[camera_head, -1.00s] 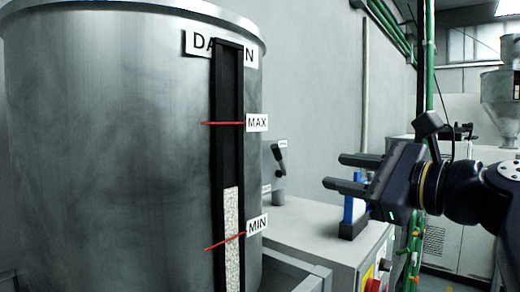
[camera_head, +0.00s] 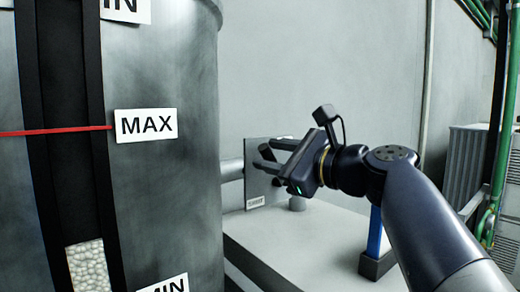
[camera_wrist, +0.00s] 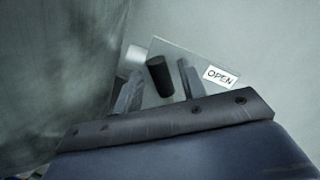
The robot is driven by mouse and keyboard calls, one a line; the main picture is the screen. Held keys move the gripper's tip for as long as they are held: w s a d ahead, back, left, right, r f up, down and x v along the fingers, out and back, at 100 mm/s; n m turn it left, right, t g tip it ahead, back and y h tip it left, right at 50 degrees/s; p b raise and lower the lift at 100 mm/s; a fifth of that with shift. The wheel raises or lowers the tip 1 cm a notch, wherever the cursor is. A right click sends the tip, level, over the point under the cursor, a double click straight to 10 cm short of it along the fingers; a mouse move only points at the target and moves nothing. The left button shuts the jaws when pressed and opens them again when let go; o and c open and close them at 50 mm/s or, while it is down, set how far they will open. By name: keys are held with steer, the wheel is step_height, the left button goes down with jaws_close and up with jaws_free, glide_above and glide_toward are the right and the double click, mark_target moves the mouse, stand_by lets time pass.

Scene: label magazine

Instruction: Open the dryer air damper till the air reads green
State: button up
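The damper plate (camera_head: 262,185) is grey and stands behind the drum, with a SHUT label at its lower edge. In the wrist view the plate (camera_wrist: 200,58) carries an OPEN label (camera_wrist: 220,77) at its right. The black damper handle (camera_wrist: 160,75) shows tilted between my two fingers; I cannot tell whether they touch it. My gripper (camera_head: 264,156) is open in front of the plate, with the handle partly hidden by the fingers in the head view. No green air reading is in view.
A large grey drum (camera_head: 165,180) with a level window and MAX label (camera_head: 146,125) fills the left, close to my gripper. A grey cabinet top (camera_head: 290,245) lies below, with a blue upright (camera_head: 375,235) on a black foot. Green pipes (camera_head: 497,170) stand at far right.

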steer(key=shift+x, duration=0.9)
jaws_close()
